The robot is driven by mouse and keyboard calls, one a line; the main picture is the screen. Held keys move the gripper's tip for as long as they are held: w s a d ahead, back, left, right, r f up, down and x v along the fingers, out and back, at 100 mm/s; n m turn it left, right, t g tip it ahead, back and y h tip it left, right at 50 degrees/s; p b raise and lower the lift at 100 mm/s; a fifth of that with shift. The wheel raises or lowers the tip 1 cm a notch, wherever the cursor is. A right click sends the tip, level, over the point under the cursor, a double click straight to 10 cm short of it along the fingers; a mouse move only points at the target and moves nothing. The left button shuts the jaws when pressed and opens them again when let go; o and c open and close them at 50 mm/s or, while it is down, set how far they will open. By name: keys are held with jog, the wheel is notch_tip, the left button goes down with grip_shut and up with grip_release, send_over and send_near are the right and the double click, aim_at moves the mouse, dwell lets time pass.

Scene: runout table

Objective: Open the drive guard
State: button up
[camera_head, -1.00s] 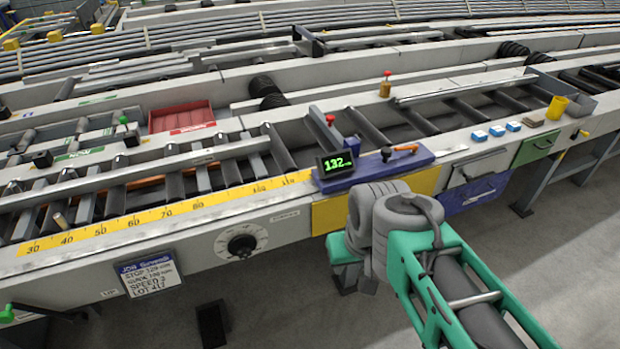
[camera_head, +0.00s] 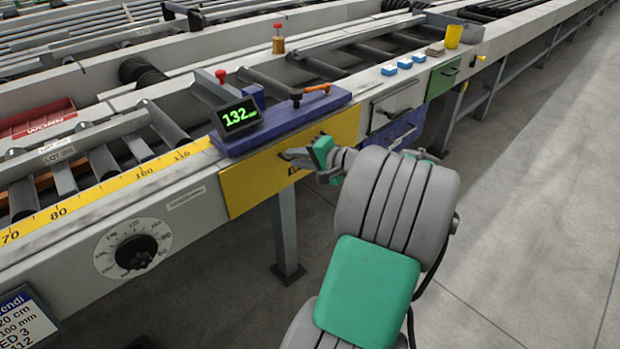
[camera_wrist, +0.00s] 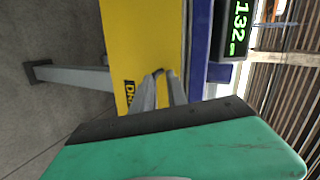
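The drive guard is the yellow panel (camera_head: 245,185) on the front of the table, with a partly hidden dark label that starts "DR" in the wrist view. The panel (camera_wrist: 120,35) appears upright and closed against the frame. My gripper (camera_head: 290,157) is at the right part of the panel, just in front of it. In the wrist view its two fingers (camera_wrist: 162,82) stand apart with a gap between them, pointing at the yellow face. A small dark part (camera_wrist: 159,71) shows at the fingertips; I cannot tell whether they touch it.
A blue ledge (camera_head: 285,122) above the panel carries a display (camera_head: 238,117) reading 132 and an orange-handled lever (camera_head: 312,90). A grey panel (camera_head: 398,103), a blue drawer (camera_head: 400,130) and a green panel (camera_head: 443,77) lie to the right. A table leg (camera_head: 287,235) stands below. The floor in front is clear.

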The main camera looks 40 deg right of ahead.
jog(key=s+d+f+m+t+h+b, duration=0.1)
jog(key=s+d+m+t+h+b, duration=0.2)
jog(key=d, duration=0.5)
jog(key=shift+g+y, duration=0.4)
jog(key=shift+y, duration=0.3)
jog(key=x, duration=0.6)
jog(key=shift+w+a+f, duration=0.1)
jog(key=shift+w+f, duration=0.1)
jog(key=shift+w, duration=0.05)
jog(key=shift+c, duration=0.2)
grip_shut()
